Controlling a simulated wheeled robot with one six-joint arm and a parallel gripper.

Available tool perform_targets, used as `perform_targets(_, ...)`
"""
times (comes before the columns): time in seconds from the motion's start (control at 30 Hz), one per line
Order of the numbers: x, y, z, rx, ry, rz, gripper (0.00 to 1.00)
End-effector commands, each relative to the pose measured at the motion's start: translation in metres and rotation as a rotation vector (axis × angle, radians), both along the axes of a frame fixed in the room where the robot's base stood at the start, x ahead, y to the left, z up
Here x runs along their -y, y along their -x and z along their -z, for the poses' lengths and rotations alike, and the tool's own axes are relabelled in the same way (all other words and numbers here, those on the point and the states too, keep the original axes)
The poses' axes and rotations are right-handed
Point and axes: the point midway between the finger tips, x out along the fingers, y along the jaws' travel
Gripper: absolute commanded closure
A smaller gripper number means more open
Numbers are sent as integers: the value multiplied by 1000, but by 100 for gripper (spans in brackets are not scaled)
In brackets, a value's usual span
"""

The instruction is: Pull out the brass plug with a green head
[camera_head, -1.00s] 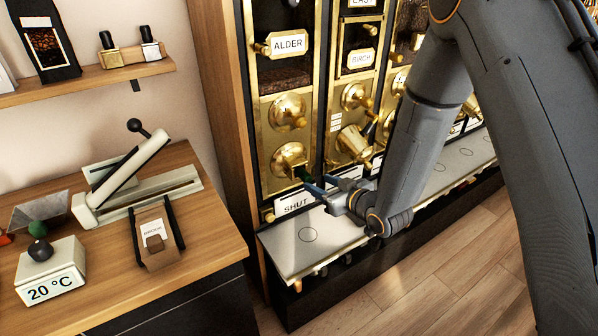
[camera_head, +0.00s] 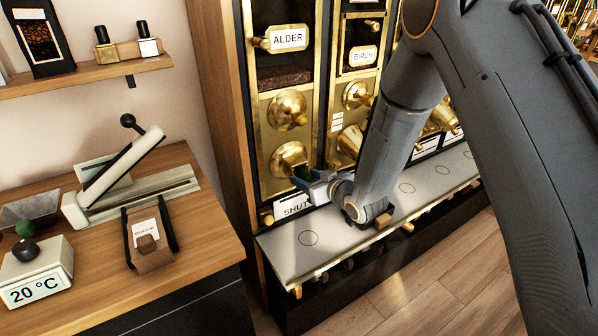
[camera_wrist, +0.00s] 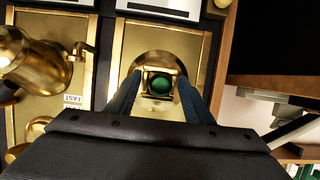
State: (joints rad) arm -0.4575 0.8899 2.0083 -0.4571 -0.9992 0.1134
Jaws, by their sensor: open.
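The green head of the plug (camera_wrist: 160,85) shows in the wrist view, set in a square brass opening below a round brass fitting. My gripper (camera_wrist: 158,96) is open, with one blue finger on each side of the green head. I cannot tell whether the fingers touch it. In the head view my gripper (camera_head: 305,180) is at the lower brass spout (camera_head: 287,158) of the ALDER bin, just above the SHUT label (camera_head: 293,208). The green head is mostly hidden by the fingers there, and the plug's brass part is not clearly seen.
A grey shelf (camera_head: 285,258) with ring marks runs under the bins. The BIRCH bin's tilted brass spout (camera_head: 349,142) is close on the right and shows in the wrist view (camera_wrist: 40,62). A wooden counter (camera_head: 200,262) with a scale and sealer stands at left.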

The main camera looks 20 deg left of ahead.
Motion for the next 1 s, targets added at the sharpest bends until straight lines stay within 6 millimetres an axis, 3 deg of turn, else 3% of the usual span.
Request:
perform_targets(0.07, 0, 0, 0, 0, 0, 0, 53)
perform_targets(0.33, 0, 0, 0, 0, 0, 0, 99)
perform_targets(1.0, 6, 5, 0, 0, 0, 0, 100)
